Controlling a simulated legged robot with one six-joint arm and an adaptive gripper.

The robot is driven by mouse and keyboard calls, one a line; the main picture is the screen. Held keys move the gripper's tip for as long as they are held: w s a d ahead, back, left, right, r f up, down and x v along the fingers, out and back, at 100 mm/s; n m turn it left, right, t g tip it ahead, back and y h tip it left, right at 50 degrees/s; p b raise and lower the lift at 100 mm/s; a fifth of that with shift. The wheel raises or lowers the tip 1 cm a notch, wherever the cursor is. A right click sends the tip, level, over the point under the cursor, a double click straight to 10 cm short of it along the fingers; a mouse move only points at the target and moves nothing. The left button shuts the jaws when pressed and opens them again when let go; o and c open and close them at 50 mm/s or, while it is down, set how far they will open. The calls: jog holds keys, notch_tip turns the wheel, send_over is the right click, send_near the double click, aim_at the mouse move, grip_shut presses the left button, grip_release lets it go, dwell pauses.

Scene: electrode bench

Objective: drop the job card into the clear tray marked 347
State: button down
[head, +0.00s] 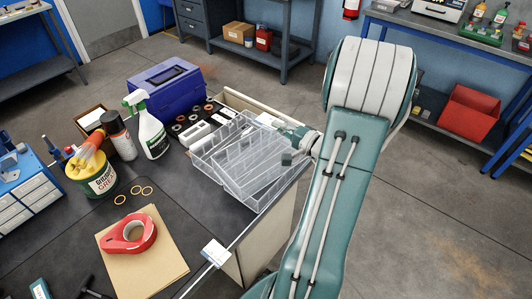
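The clear tray (213,178), with several compartments, sits at the right end of the dark bench. No number on it can be read from here. A small white card (215,252) with faint print is at the bench's front right edge; it may be the job card, but I cannot read it. My gripper (288,157) is at the tray's right side, its dark tip over or against the tray's right part. It is small and partly hidden by my arm, so I cannot tell whether it is open or holds anything.
A red tape dispenser (128,234) lies on a brown folder (160,262). A spray bottle (152,132), a dark can (118,135), a yellow-topped tub (95,180) and a blue case (170,88) stand behind. Rolls and boxes sit close behind the tray.

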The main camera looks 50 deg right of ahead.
jog(key=f, duration=0.3)
jog(key=shift+d+f, duration=0.3)
jog(key=shift+f, duration=0.1)
jog(key=shift+a, duration=0.1)
jog(key=c, duration=0.7)
grip_release()
jog(key=s, duration=0.8)
jog(key=s+d, duration=0.1)
jog(key=s, duration=0.3)
jog(key=shift+d, duration=0.1)
